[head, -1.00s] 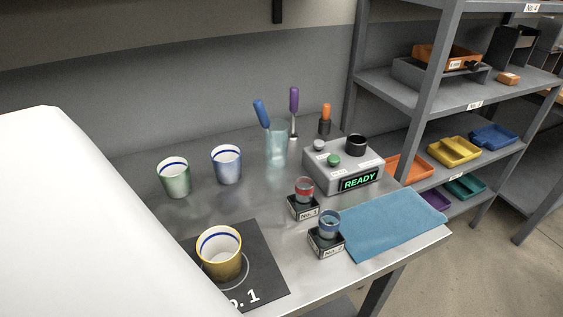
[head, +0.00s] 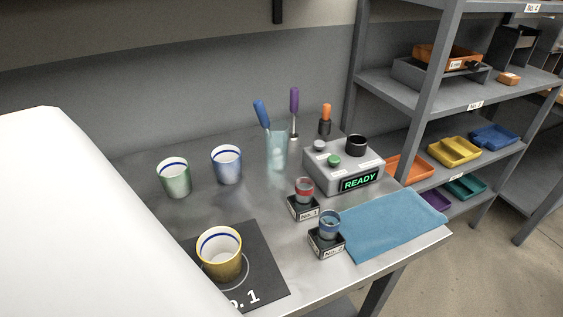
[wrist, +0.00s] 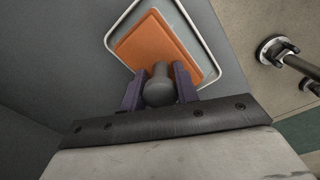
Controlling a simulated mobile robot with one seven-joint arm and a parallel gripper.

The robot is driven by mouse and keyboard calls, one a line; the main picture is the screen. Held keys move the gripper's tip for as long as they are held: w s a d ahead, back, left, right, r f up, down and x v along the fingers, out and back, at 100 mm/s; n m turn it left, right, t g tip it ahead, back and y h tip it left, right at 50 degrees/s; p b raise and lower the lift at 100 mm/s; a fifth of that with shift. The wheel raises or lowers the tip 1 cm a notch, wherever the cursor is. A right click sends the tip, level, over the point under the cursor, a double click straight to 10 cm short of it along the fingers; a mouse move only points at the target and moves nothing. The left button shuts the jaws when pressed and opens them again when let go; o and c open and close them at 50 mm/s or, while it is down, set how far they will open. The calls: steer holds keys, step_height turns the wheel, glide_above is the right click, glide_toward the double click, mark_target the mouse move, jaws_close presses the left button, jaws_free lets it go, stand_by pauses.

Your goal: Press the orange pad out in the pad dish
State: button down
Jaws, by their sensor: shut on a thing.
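In the wrist view an orange pad (wrist: 155,42) lies flat inside a shallow dish with a pale rim (wrist: 206,43). My gripper (wrist: 158,82) is shut on a dark grey round-ended tool (wrist: 158,94), held between its two purple-grey fingers. The tool's end overlaps the near edge of the pad in this view. I cannot tell whether it touches the pad. The near part of the dish is hidden by my gripper. The head view shows neither the pad, the dish nor my gripper.
In the head view the bench holds a green cup (head: 175,178), a blue cup (head: 227,165), a yellow cup (head: 219,254), a control box (head: 319,171) reading READY and a blue cloth (head: 392,224). A shelf rack (head: 430,100) stands at right. Wrist view: a dark metal foot (wrist: 276,49).

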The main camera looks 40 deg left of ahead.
steer(key=shift+s+d+f+p, duration=0.45)
steer(key=shift+s+p, duration=0.2)
steer(key=shift+p, duration=0.15)
steer(key=r+p, duration=0.4)
steer(key=r, duration=0.1)
steer(key=shift+w+a, duration=0.1)
steer(key=shift+w, duration=0.2)
